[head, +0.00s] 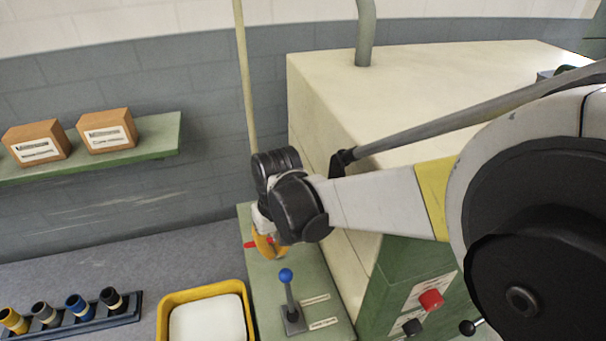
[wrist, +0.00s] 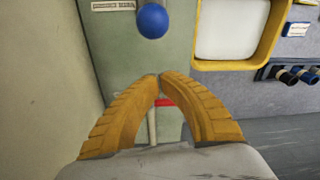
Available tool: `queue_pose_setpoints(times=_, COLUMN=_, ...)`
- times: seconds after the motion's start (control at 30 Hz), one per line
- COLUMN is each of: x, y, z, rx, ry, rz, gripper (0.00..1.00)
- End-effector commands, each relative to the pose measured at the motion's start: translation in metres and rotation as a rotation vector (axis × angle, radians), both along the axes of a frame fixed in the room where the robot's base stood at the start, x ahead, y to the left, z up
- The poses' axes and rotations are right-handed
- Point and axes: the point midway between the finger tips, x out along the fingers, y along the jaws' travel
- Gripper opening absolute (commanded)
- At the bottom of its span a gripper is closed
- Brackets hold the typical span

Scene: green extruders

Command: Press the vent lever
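A lever with a blue ball knob (head: 286,275) stands upright on a green panel (head: 262,300); its knob (wrist: 152,20) is at the top of the wrist view. A second control with a red part (head: 249,244) is farther back on the panel. This red part (wrist: 166,102) shows through the gap between my fingers, with a pale rod below it. I cannot read which is the vent lever. My gripper (head: 266,252) has orange fingers, and its tips (wrist: 160,76) meet in the wrist view. It looks shut, with nothing clearly held. My fingers partly hide the red control.
A large cream and green machine (head: 335,110) stands right of the panel, with a red knob (head: 431,299) on its front. A yellow tray (head: 165,305) lies left of the panel. A rack with several coloured cylinders (head: 128,305) is farther left. A shelf (head: 160,138) holds two boxes.

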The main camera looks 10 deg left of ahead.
Motion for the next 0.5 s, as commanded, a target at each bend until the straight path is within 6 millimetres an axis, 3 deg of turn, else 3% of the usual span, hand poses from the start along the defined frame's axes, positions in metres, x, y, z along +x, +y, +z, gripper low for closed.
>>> queue_pose_setpoints(times=0.2, x=-0.022, y=-0.019, z=0.007, rx=0.000, ry=0.000, rz=0.000, gripper=0.00)
queue_pose_setpoints(times=0.5, x=-0.030, y=-0.025, z=0.010, rx=0.000, ry=0.000, rz=0.000, gripper=0.00)
